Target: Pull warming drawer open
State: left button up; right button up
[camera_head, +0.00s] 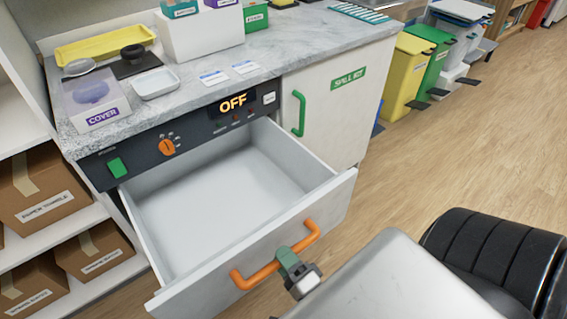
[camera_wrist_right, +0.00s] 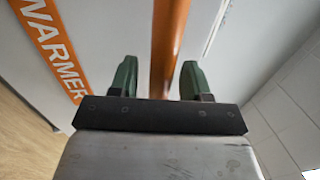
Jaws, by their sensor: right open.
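The warming drawer (camera_head: 230,195) is pulled well out of the counter and its light grey inside is empty. Its orange handle (camera_head: 262,275) is on the drawer front. My right gripper (camera_head: 289,262) is at the middle of the handle. In the right wrist view, the handle (camera_wrist_right: 168,45) runs between the two green fingers of the right gripper (camera_wrist_right: 160,80). The fingers are apart, with a gap on each side of the handle. An orange WARMER label (camera_wrist_right: 55,45) shows on the drawer front. My left gripper is out of view.
Above the drawer, the control panel (camera_head: 167,146) reads OFF. The marble counter (camera_head: 300,50) holds a clear cover box (camera_head: 95,98), a white dish (camera_head: 155,83) and a yellow tray (camera_head: 95,46). A spill kit cabinet (camera_head: 330,115) stands right of the drawer. Wooden floor (camera_head: 440,150) is clear at right.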

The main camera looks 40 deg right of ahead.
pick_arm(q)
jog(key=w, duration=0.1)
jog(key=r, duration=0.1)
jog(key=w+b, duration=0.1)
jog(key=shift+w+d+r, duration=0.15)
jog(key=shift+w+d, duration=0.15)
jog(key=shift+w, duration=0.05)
pick_arm(e)
jog(key=s+f, duration=0.2)
jog(key=s, duration=0.8)
jog(key=shift+s, duration=0.25)
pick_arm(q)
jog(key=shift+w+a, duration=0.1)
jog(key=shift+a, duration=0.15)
